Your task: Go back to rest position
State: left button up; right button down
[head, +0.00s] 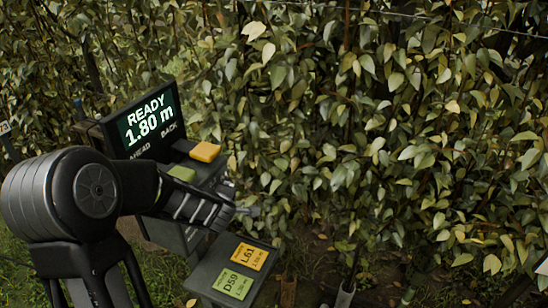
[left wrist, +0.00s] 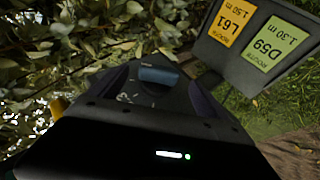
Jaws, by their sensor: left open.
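My left arm comes in from the left in the head view, and its gripper (head: 250,211) is open in front of the control console, over the card panel's upper edge. A yellow button (head: 205,151) and a green button (head: 182,173) sit under the screen, close to my wrist. In the left wrist view a blue-grey knob (left wrist: 158,76) shows on a dark housing. My right gripper is not in view.
A tilted panel (head: 206,280) holds a yellow card (head: 250,257) marked L61 and a green card (head: 233,284) marked D59. A dense leafy hedge (head: 380,120) fills the back and right. A wire crosses at the top right. Grass and soil lie below.

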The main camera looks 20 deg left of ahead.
pick_arm(q)
jog(key=s+d+f+m+g+h, duration=0.1)
jog(key=s+d+f+m+h, duration=0.15)
jog(key=d+f+m, duration=0.55)
jog(key=s+d+f+m+g+h, duration=0.1)
jog(key=s+d+f+m+h, duration=0.2)
jog(key=d+f, duration=0.5)
jog(key=s+d+f+m+g+h, duration=0.2)
jog(key=s+d+f, duration=0.3)
jog(key=s+d, duration=0.4)
jog(key=s+d+f+m+g+h, duration=0.1)
jog(key=s+d+f+m+g, duration=0.2)
jog(key=s+d, duration=0.6)
notch_tip(320, 180, down, 4)
jog(key=shift+s+r+m+g+h, duration=0.25)
jog(key=shift+s+m+g+h, duration=0.1)
jog(key=shift+s+m, duration=0.75)
jog(key=shift+c, duration=0.6)
